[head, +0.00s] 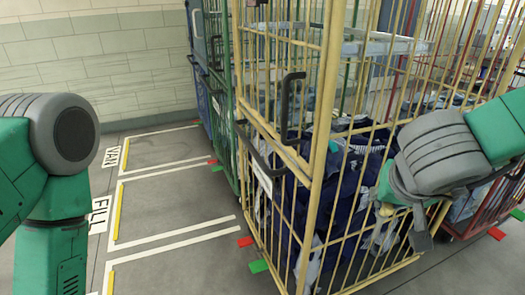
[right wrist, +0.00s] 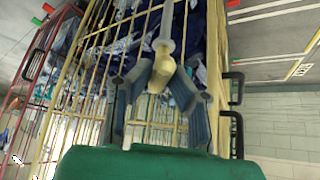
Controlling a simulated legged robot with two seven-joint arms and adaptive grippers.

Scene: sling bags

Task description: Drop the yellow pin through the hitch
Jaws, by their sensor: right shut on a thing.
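My right gripper (head: 402,222) is at the front side of the yellow cage trolley (head: 318,165), low and right of its near corner post. In the right wrist view its two fingers (right wrist: 160,98) are closed around a pale yellow piece (right wrist: 161,68), which looks like the pin. A grey rod or collar (right wrist: 165,28) shows beyond that piece; whether it belongs to the pin or to the cage, I cannot tell. In the head view only a small yellow bit (head: 386,210) shows at the fingers. I cannot make out the hitch. My left arm is at the left edge, its gripper out of sight.
The yellow cage holds dark blue and grey cloth bags (head: 345,190). Black handles (head: 290,105) stick out from its corner. A green cage (head: 222,100) stands behind it and a red one (head: 470,215) to the right. Marked floor bays (head: 165,210) at the left are clear.

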